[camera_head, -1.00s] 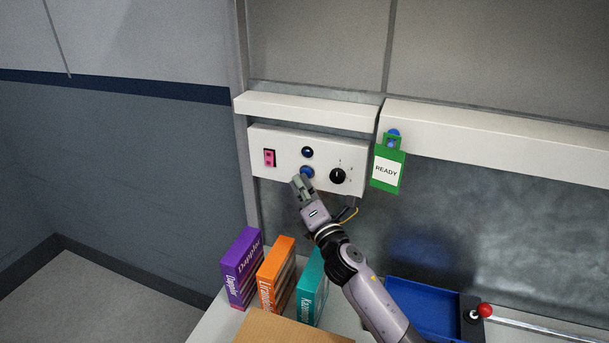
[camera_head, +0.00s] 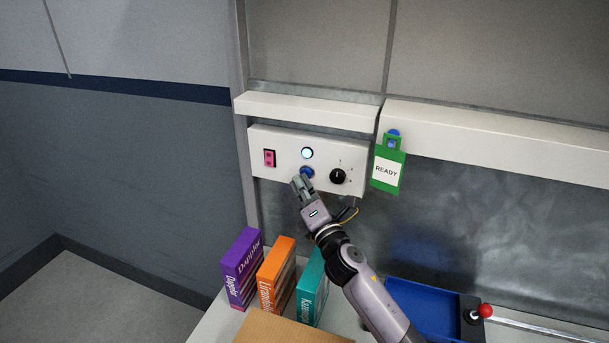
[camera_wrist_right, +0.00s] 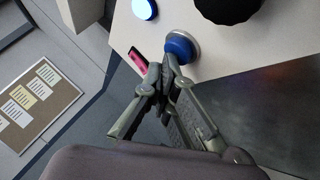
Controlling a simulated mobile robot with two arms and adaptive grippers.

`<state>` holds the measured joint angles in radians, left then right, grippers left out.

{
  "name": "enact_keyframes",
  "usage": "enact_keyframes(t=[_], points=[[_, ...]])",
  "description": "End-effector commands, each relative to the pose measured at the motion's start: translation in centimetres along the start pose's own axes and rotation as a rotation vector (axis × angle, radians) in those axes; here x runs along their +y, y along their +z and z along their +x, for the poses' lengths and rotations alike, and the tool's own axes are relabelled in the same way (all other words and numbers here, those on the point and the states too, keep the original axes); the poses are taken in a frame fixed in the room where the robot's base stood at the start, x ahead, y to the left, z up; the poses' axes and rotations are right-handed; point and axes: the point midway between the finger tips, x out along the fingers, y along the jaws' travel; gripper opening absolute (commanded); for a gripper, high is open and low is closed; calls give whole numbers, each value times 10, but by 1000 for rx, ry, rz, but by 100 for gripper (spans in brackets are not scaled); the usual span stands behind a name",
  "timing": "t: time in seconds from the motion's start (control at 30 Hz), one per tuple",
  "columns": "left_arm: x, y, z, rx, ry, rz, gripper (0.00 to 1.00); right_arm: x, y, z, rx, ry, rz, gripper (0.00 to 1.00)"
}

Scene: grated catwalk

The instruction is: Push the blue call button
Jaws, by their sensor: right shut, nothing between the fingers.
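The blue call button (camera_head: 307,172) sits on a white control panel (camera_head: 265,178) on the wall. Above it a round indicator lamp (camera_head: 307,153) glows white-blue. My right gripper (camera_head: 299,183) is shut and empty, with its fingertips at the lower left of the button. In the right wrist view the blue button (camera_wrist_right: 180,48) shows in a grey ring just beyond the shut fingertips (camera_wrist_right: 162,70). I cannot tell whether the tips touch it. The lit lamp also shows in the right wrist view (camera_wrist_right: 145,9). My left gripper is not in view.
A pink rocker switch (camera_head: 269,158) and a black knob (camera_head: 338,176) flank the button. A green READY tag (camera_head: 387,171) hangs to the right. Purple (camera_head: 242,268), orange (camera_head: 276,274) and teal (camera_head: 312,287) boxes stand below, near a blue tray (camera_head: 425,307) and a red-knobbed lever (camera_head: 485,310).

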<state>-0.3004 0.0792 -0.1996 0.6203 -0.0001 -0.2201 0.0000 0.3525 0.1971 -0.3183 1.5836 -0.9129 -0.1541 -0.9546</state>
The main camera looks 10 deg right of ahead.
Motion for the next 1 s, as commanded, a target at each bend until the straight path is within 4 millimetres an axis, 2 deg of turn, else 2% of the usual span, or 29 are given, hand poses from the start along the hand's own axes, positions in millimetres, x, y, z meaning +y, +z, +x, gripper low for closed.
enact_keyframes(t=[0.17,0.63,1.0], points=[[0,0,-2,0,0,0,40,4,-4,-6,1,-1,1,0],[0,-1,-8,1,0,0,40,27,-28,-38,2,0,1,0],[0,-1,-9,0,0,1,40,30,-31,-42,1,0,0,0]])
